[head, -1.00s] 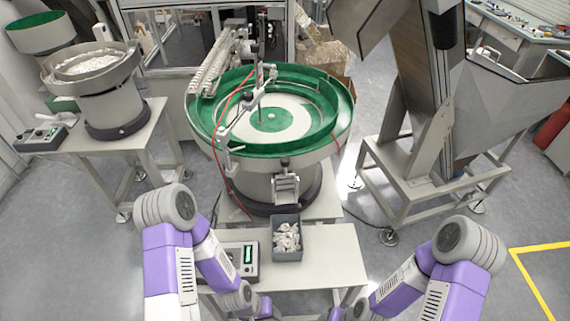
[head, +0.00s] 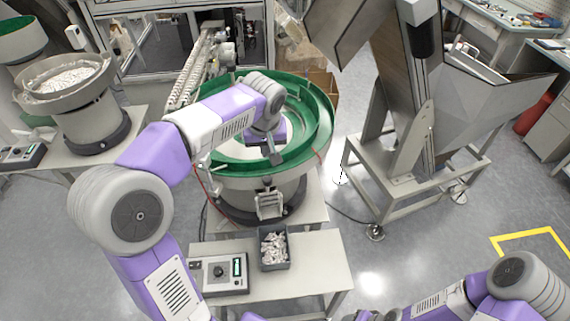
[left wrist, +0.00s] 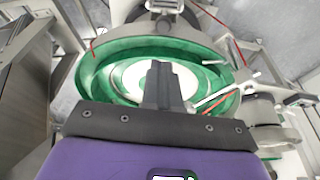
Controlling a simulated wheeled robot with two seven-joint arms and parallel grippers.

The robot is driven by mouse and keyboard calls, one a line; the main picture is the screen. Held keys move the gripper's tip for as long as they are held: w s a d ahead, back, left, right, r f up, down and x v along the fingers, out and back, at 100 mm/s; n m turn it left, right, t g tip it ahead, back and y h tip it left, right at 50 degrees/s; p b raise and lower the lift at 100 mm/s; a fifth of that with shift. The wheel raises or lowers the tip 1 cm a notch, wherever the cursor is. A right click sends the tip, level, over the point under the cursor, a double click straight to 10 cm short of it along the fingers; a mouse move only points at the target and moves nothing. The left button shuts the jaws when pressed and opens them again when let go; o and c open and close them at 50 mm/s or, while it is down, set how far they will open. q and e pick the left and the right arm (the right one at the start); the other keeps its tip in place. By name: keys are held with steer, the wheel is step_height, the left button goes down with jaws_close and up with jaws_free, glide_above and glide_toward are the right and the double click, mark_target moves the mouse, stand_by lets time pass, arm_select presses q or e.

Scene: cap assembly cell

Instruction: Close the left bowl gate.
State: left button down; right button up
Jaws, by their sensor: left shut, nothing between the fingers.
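The large bowl (head: 223,166) with a green inside stands at the centre. A metal chute-like piece (head: 269,204) is on its front wall; I cannot tell whether this is the gate or how it is set. Metal arms and brackets (left wrist: 216,98) at the rim show in the left wrist view. A second bowl (head: 75,100), grey and full of pale parts, stands at the left. My left gripper (head: 275,156) is shut and empty over the green bowl; its fingers (left wrist: 158,68) point across the bowl in the wrist view. My forearm hides part of the rim. My right gripper is not in view.
A grey bin (head: 274,249) of pale parts and a control box (head: 219,273) sit on the front table (head: 312,262). A metal hopper frame (head: 412,182) stands at the right. Red cables run beside the bowl.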

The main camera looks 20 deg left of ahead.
arm_select(q)
glide_toward(268, 177)
steer(key=x, duration=0.5)
steer(key=shift+w+a+b, duration=0.1)
steer(key=shift+a+b, duration=0.1)
steer(key=shift+b, duration=0.15)
steer(key=shift+f, duration=0.75)
steer(key=shift+f, duration=0.1)
